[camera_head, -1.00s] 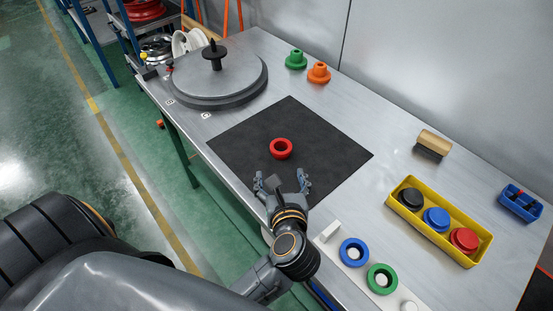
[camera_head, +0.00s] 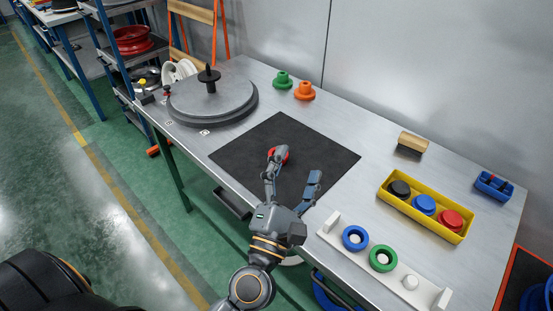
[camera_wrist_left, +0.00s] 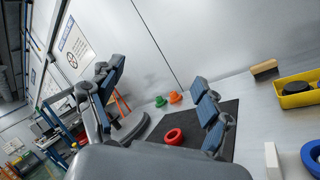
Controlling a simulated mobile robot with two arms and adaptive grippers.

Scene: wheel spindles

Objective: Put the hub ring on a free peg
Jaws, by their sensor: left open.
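The red hub ring (camera_head: 284,154) lies flat on the black mat (camera_head: 245,150). A finger of my left gripper (camera_head: 293,170) partly hides it in the head view. In the left wrist view the ring (camera_wrist_left: 174,136) shows whole, with nothing gripping it. My left gripper is open and empty, with its fingers spread over the front part of the mat. The white peg rack (camera_head: 390,277) stands at the table's front edge. It carries a blue ring (camera_head: 355,238) and a green ring (camera_head: 383,258) on pegs. Its peg on the right (camera_head: 410,283) is bare.
A yellow tray (camera_head: 425,212) holds black, blue and red parts. A wooden-backed brush (camera_head: 412,143) and a blue bin (camera_head: 493,186) lie beyond it. Green (camera_head: 283,81) and orange (camera_head: 304,91) flanged parts stand at the back. A grey turntable disc (camera_head: 211,99) fills the left end.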

